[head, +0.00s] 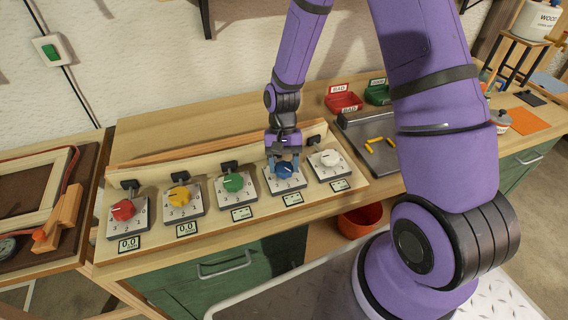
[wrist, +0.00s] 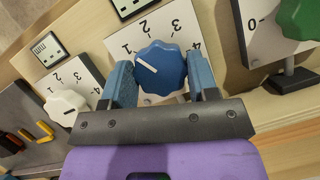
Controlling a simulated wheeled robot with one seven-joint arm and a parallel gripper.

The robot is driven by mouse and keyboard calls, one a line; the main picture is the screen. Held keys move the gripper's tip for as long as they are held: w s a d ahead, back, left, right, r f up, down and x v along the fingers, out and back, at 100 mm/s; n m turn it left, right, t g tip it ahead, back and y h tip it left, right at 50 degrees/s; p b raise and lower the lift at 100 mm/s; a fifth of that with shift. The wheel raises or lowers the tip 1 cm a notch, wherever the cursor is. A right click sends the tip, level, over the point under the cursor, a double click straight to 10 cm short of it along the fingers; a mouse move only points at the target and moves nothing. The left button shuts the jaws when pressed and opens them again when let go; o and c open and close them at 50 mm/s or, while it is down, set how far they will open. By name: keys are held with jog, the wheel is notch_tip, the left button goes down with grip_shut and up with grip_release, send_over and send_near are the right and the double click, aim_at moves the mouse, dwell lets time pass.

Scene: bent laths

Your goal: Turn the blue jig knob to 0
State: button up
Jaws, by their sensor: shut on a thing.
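The blue jig knob (head: 285,171) sits on a pale dial plate, fourth from the left in the row. In the wrist view the blue knob (wrist: 161,66) lies between the two fingers of my gripper (wrist: 160,76), which is shut on its sides. The white pointer line on the knob points left and slightly up in that view, near the 1 mark. Marks 1, 2, 3 and 4 show around it; the 0 mark is hidden, seemingly behind the left finger. In the head view my gripper (head: 284,163) comes down on the knob from above.
Red (head: 122,210), yellow (head: 179,196), green (head: 233,182) and white (head: 328,158) knobs stand in the same row, the green and white ones close on either side. Small displays sit in front. A grey tray (head: 390,150) with yellow pieces lies to the right.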

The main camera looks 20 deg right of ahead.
jog(key=n+h, duration=0.1)
jog(key=n, duration=0.2)
jog(key=n+h, duration=0.1)
jog(key=n, duration=0.2)
jog(key=shift+a+h, duration=0.1)
jog(key=shift+h, duration=0.2)
jog(key=n+h, duration=0.1)
jog(key=n, duration=0.5)
jog(key=shift+t+h, duration=0.4)
jog(key=o, duration=0.9)
jog(key=shift+a, duration=0.1)
jog(key=v, duration=1)
jog(key=shift+w+a+r, duration=0.1)
jog(key=shift+r, duration=0.25)
